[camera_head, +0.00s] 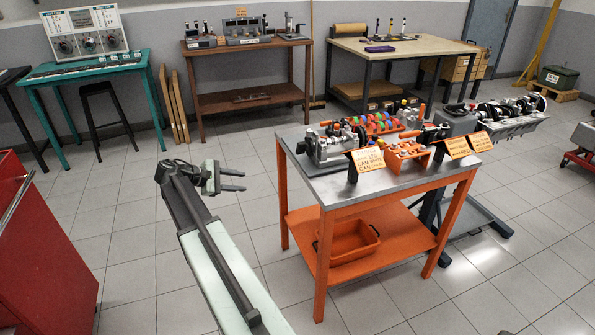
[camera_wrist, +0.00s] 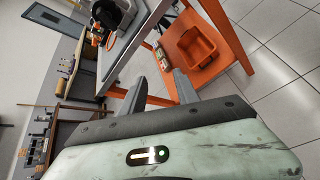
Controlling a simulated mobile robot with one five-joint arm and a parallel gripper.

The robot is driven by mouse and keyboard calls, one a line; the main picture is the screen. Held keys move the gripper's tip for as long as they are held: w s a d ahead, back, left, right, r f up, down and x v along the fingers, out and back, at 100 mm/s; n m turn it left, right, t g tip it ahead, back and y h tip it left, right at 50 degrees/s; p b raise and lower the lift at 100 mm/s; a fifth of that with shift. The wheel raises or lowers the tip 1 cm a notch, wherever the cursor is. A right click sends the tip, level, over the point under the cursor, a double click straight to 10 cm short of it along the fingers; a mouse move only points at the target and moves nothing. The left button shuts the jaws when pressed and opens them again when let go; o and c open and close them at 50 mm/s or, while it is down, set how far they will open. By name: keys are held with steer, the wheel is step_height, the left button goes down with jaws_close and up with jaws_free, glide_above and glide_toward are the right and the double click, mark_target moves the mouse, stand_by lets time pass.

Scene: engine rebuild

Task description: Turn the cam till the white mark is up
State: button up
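A grey metal engine assembly (camera_head: 330,148) sits at the left end of the steel top of the orange table (camera_head: 313,188). It seems to carry the cam, but the cam and its white mark are too small to make out. My gripper (camera_head: 238,181) is open and empty, left of the table and well apart from it. Its two fingers (camera_wrist: 160,90) also show apart in the wrist view, with nothing between them.
An orange bin (camera_head: 347,246) rests on the table's lower shelf. Orange sign cards (camera_head: 369,159) stand along the front edge. An engine on a stand (camera_head: 508,117) is at the right. The tiled floor left of the table is clear.

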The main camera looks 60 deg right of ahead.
steer(key=s+d+g+h+b, duration=0.2)
steer(key=d+g, duration=0.1)
steer(key=d, duration=0.7)
steer(key=n+g+h+b, duration=0.1)
steer(key=n+g+h, duration=0.1)
glide_toward(297, 148)
steer(key=x, duration=1)
jaws_close()
